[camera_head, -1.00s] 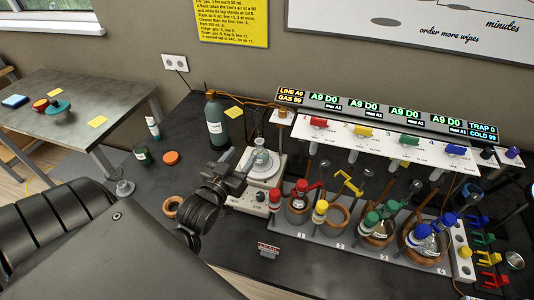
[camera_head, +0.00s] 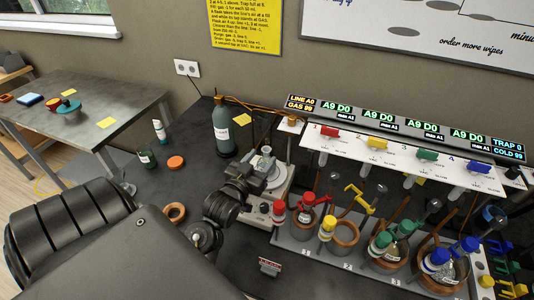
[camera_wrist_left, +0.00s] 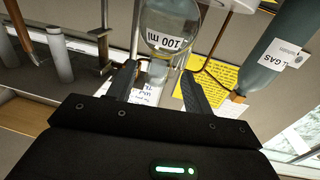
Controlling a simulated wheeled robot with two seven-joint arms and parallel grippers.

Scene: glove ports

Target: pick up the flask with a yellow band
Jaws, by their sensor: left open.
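A clear glass flask (camera_head: 265,164) stands on the white bench device at the middle of the bench in the head view. In the left wrist view, a round glass vessel (camera_wrist_left: 170,22) marked 100 ml lies just beyond the fingertips of my open left gripper (camera_wrist_left: 158,80). A yellow-capped item (camera_head: 327,228) stands by station 2, to the right. My right gripper is not in view.
A grey-green gas bottle (camera_head: 222,128) stands behind and left of the gripper. The rack of copper rings (camera_head: 345,235) with red, green and blue capped glassware fills the right. An orange lid (camera_head: 176,163) and copper ring (camera_head: 174,212) lie left on the dark bench.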

